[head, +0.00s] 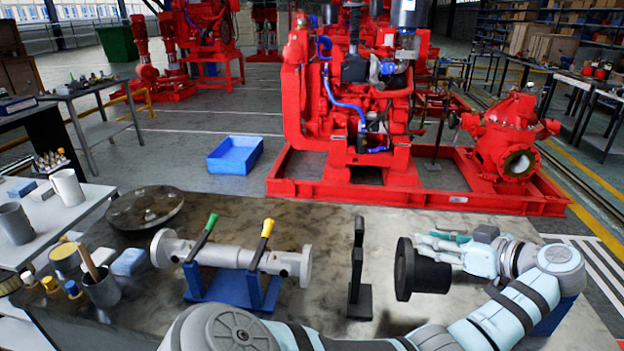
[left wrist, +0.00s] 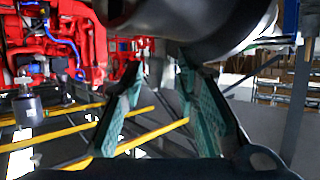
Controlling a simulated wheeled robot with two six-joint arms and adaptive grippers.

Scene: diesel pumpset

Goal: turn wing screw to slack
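I cannot make out a wing screw for certain in either view. In the head view a grey flanged pipe (head: 232,257) lies across a blue stand (head: 210,285) with one green lever (head: 206,230) and one yellow-topped lever (head: 263,240). A black upright bracket (head: 358,280) stands right of it. A black flanged cylinder (head: 422,271) is further right, in front of my left gripper (head: 428,244), whose fingers point left. In the left wrist view the two teal fingers (left wrist: 162,75) stand apart with a gap between them, below a large dark round body (left wrist: 210,22). Contact is unclear. My right gripper is not in view.
A dark round disc (head: 145,208) lies on the table's back left. A grey cup (head: 102,287) with tools and several bottles stand at the left. A red pumpset (head: 350,110) and a blue bin (head: 235,155) are beyond the table. Table between pipe and bracket is clear.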

